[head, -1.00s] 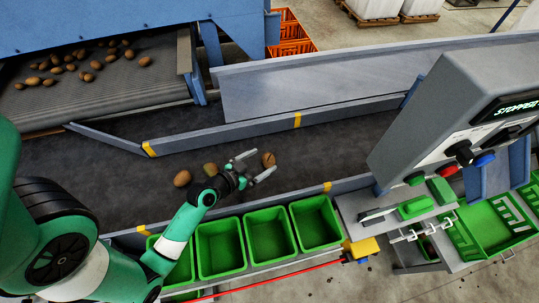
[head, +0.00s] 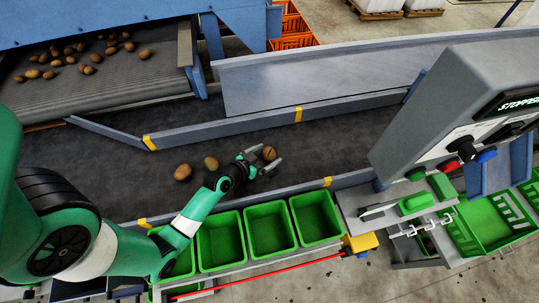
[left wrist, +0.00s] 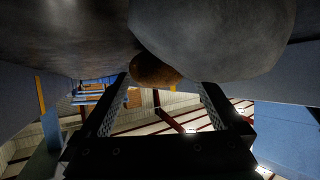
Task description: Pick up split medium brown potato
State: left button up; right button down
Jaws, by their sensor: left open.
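The brown potato with a dark line across it (head: 269,153) lies on the dark belt, the rightmost of three there. My left gripper (head: 266,167) is open. Its fingers reach right along the belt, and the potato shows at their tips, partly covered by the upper finger. In the left wrist view a brown potato (left wrist: 153,70) shows beyond and between the two open fingers (left wrist: 164,92). A large grey rounded shape (left wrist: 215,35) covers part of it; I cannot tell what that shape is. My right gripper is not in view.
A brown potato (head: 183,172) and a greenish-brown one (head: 211,162) lie left of the gripper. Metal side rails (head: 240,126) edge the belt. Green bins (head: 270,228) stand along the near side. A grey control box (head: 440,110) stands at right. The belt right of the potato is clear.

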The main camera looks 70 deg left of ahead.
aim_at(266, 155)
pick_arm(q)
jog(key=c, duration=1.3)
jog(key=shift+r+p, duration=0.3)
jog(key=shift+r, duration=0.2)
notch_tip(266, 155, up, 3)
jog(key=shift+f+p, duration=0.15)
jog(key=shift+p, duration=0.5)
jog(key=s+d+r+p, duration=0.1)
jog(key=d+r, duration=0.2)
jog(key=d, duration=0.1)
jog(key=s+d+r+p, duration=0.1)
jog(key=d+r, duration=0.2)
jog(key=d, duration=0.2)
jog(key=s+d+r+p, duration=0.1)
jog(key=s+d+r, duration=0.1)
jog(key=d+r, duration=0.1)
jog(key=shift+d+r+p, duration=0.2)
jog(key=shift+d+p, duration=0.2)
jog(key=shift+d, duration=0.35)
